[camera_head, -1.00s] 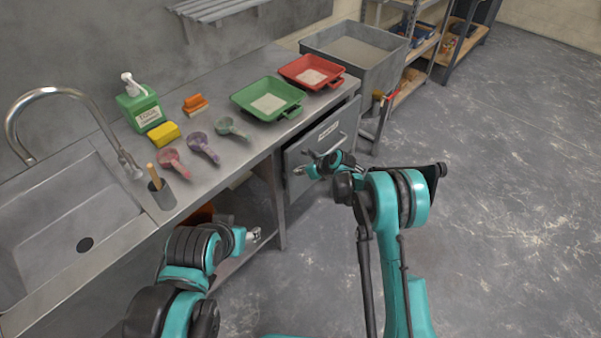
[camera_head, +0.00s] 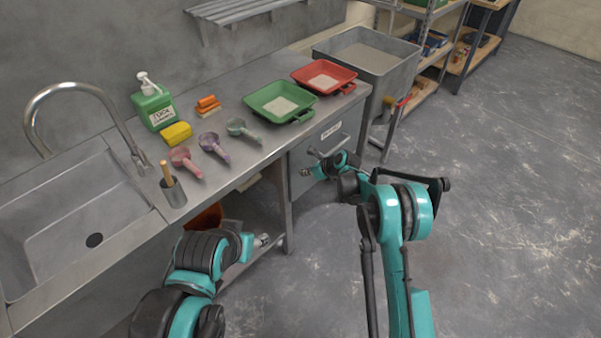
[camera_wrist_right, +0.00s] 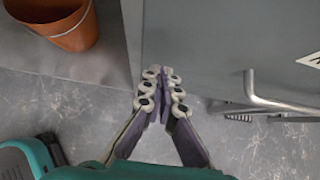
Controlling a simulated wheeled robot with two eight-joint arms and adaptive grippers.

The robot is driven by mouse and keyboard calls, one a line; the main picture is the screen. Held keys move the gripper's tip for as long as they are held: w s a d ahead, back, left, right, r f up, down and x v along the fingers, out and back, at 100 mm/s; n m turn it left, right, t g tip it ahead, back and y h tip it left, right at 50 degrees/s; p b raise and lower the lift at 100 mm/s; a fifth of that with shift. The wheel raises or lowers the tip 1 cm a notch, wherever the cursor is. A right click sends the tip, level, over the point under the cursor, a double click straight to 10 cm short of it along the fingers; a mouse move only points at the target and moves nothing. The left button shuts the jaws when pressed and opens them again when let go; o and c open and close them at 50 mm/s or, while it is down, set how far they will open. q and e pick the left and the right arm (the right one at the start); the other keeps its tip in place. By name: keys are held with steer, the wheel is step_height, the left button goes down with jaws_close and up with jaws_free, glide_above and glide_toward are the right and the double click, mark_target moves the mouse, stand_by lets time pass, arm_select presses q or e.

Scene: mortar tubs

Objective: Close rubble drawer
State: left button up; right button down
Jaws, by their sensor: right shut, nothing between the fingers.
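The grey drawer (camera_head: 331,134) is under the counter's right end, with a bar handle and a small white label. Its front looks flush or nearly flush with the cabinet; any small gap is too fine to tell. My right gripper (camera_head: 305,173) is shut and empty at the lower left part of the drawer front. In the right wrist view, its closed fingertips (camera_wrist_right: 160,88) are at the grey front (camera_wrist_right: 225,45), left of the handle (camera_wrist_right: 262,97); contact is unclear. My left gripper (camera_head: 263,240) is low in front of the counter, its jaws too small to read.
The counter (camera_head: 230,180) carries a green tray (camera_head: 262,98), a red tray (camera_head: 347,87), scoops, a yellow sponge (camera_head: 176,133) and a soap bottle (camera_head: 155,107). An orange bucket (camera_wrist_right: 70,22) stands below. The floor at right is clear.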

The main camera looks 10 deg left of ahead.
arm_select(q)
steer(key=r+p, duration=0.3)
steer(key=shift+s+d+r+p, duration=0.1)
steer(key=shift+s+r+p, duration=0.25)
steer(key=shift+p, duration=0.05)
arm_select(e)
steer(key=f+v, duration=0.1)
steer(key=v, duration=1)
steer(key=shift+s+d, duration=0.3)
steer(key=shift+d, duration=0.15)
steer(key=s+d+r+n+t+h, duration=0.1)
steer(key=s+d+r+n+h, duration=0.1)
steer(key=s+d+r+n, duration=0.55)
steer(key=s+d+r+n+h, duration=0.15)
steer(key=s+r+n, duration=0.35)
steer(key=r, duration=0.5)
steer(key=s+d+n+h, duration=0.1)
steer(key=s+d+n, duration=0.2)
steer(key=s, duration=0.5)
steer(key=s+d+n+h, duration=0.1)
steer(key=s+d+n, duration=0.3)
steer(key=s, duration=0.4)
steer(key=s+d+r+n+t+h, duration=0.1)
steer(key=s+d+n, duration=0.3)
steer(key=s, duration=0.5)
steer(key=shift+d+n+h, duration=0.2)
steer(key=shift+n+h, duration=0.15)
steer(key=shift+n, duration=0.5)
